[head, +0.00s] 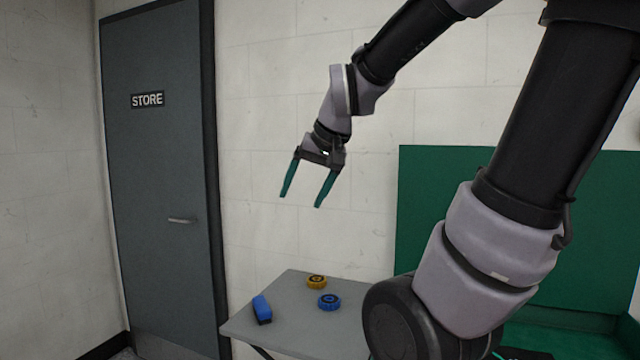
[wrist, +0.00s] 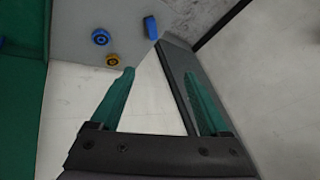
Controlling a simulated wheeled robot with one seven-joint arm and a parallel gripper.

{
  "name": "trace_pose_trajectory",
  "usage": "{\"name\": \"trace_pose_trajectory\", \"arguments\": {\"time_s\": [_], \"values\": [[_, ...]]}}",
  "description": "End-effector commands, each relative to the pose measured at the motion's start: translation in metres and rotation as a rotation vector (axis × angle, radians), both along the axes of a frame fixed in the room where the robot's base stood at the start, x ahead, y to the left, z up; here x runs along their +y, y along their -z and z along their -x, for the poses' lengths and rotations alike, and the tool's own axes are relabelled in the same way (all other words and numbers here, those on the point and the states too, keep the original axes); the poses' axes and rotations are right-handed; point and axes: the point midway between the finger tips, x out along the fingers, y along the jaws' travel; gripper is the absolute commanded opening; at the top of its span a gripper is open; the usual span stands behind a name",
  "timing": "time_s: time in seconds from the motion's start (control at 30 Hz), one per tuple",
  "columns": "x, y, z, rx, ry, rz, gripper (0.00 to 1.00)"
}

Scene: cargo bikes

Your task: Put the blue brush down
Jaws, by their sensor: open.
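The blue brush (head: 262,309) lies on the grey table (head: 285,335), near its left edge. It also shows in the wrist view (wrist: 150,27), at the table's edge and beyond the fingertips. My gripper (head: 301,201) is open and empty, well above the table and apart from the brush. Its two green fingers are spread wide in the wrist view (wrist: 160,80).
A yellow round piece (head: 316,282) and a blue round piece (head: 329,302) lie on the table to the right of the brush. A grey door (head: 160,200) marked STORE stands at left. A green panel (head: 420,210) stands at right. The air around my gripper is clear.

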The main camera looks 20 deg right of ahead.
Motion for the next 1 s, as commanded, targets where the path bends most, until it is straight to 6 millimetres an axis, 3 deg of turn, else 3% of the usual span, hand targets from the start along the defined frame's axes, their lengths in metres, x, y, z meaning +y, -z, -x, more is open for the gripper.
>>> {"name": "trace_pose_trajectory", "arguments": {"time_s": [0.1,0.3,1.0], "values": [[-0.005,-0.019,0.037,-0.032,0.032,-0.013,0.79],[-0.006,-0.027,0.068,-0.048,0.057,-0.018,0.79],[-0.006,-0.028,0.071,-0.047,0.058,-0.019,0.79]]}}
